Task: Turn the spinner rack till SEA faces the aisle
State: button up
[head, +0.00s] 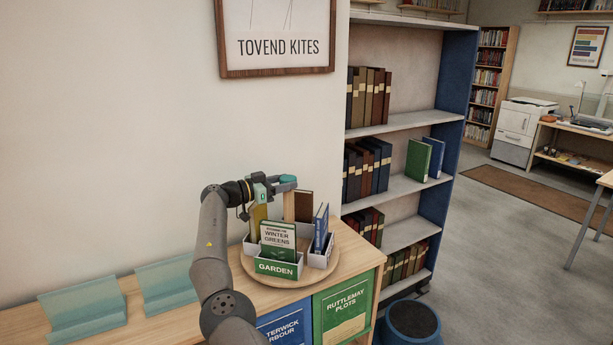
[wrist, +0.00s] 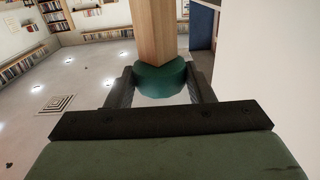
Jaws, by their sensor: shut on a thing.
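The spinner rack has a round wooden base (head: 291,281) and stands on a low wooden cabinet in the head view. Its bin with the green GARDEN label (head: 277,268) faces the front and holds the Winter Greens book (head: 278,238). A blue book (head: 321,227) stands in the bin to the right. No SEA label can be read. A wooden post (head: 289,206) rises from the rack's middle, with a teal cap (head: 289,180). My gripper (head: 277,184) is shut on this cap; in the wrist view its fingers (wrist: 160,80) flank it, with the post (wrist: 153,30) beyond.
The cabinet top (head: 355,250) is clear right of the rack. Two teal stands (head: 85,303) (head: 165,284) sit to the left. Ruttlemay Plots (head: 343,310) shows on the cabinet front. A bookshelf (head: 410,200) stands behind right, and a blue stool (head: 412,325) is on the floor.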

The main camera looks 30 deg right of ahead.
dwell(0.3)
jog(key=o, duration=1.4)
